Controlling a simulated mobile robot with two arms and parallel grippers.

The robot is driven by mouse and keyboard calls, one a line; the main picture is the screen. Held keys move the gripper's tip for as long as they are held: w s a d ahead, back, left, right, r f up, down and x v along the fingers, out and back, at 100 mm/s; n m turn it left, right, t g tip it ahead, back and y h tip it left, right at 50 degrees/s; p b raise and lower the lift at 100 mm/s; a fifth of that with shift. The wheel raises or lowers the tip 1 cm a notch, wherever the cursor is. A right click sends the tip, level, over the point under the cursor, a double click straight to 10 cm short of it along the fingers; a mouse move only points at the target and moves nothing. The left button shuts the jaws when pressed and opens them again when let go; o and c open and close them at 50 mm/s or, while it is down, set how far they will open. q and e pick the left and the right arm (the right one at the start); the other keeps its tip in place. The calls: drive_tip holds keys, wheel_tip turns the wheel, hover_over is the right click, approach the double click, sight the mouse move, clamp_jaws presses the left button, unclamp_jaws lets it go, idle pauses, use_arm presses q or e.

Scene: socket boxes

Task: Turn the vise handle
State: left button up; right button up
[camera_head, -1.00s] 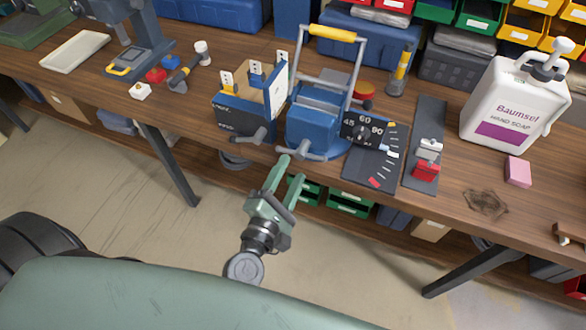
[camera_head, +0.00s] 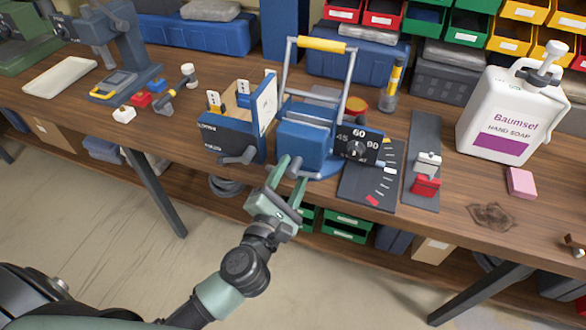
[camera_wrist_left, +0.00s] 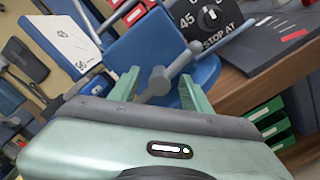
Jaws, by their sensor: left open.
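A blue vise-like machine (camera_head: 303,146) with a tall frame and a yellow grip bar stands at the table's front edge. A grey handle (camera_wrist_left: 155,84) with a crossbar sticks out of its front. My left gripper (camera_head: 291,174) is just in front of this handle with its green fingers spread. In the left wrist view the handle shows between the two fingertips (camera_wrist_left: 160,92), its bar slanting up to the right. I cannot tell whether the fingers touch it. In the head view the fingers partly hide the handle. My right gripper is not in view.
A dial panel (camera_head: 358,147) marked 45, 60 and 90 stands right of the machine. An open blue box (camera_head: 226,137) with its own grey handle stands close on the left. A soap bottle (camera_head: 503,118) and a pink block (camera_head: 521,182) are at the right.

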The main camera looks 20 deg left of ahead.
use_arm(q)
drive_tip(key=shift+w, duration=0.5)
clamp_jaws()
idle(0.9)
unclamp_jaws()
